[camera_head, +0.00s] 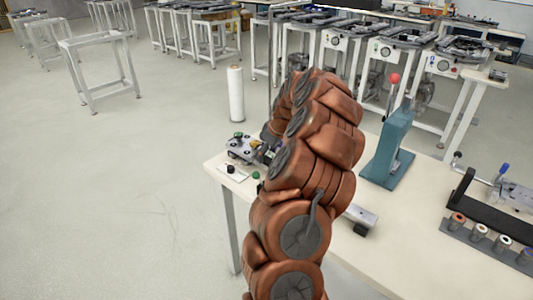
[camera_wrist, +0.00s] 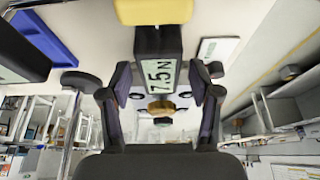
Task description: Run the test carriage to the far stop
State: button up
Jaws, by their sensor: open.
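In the head view a small grey device with dark round parts (camera_head: 240,148) sits at the bench's left corner, partly behind my arm. I cannot tell for sure that it is the test carriage. In the wrist view my open gripper (camera_wrist: 160,108) has a finger on each side of the picture's middle. A dark block labelled "7.5 N" (camera_wrist: 160,75) and a tan knob (camera_wrist: 161,107) show between or beyond the fingers. A pale plate with dark round parts lies behind them. Contact cannot be told. My gripper is hidden behind my arm in the head view. No far stop is clearly identifiable.
A pale bench (camera_head: 385,255) carries a teal lever press (camera_head: 388,155) with a red knob, and a dark rack of small cylinders (camera_head: 490,242) at right. A white roll (camera_head: 236,93) stands behind the left corner. The wrist view shows a yellow block (camera_wrist: 153,11).

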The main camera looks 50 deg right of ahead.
jog(key=v, duration=1.1)
jog(key=shift+r, duration=0.4)
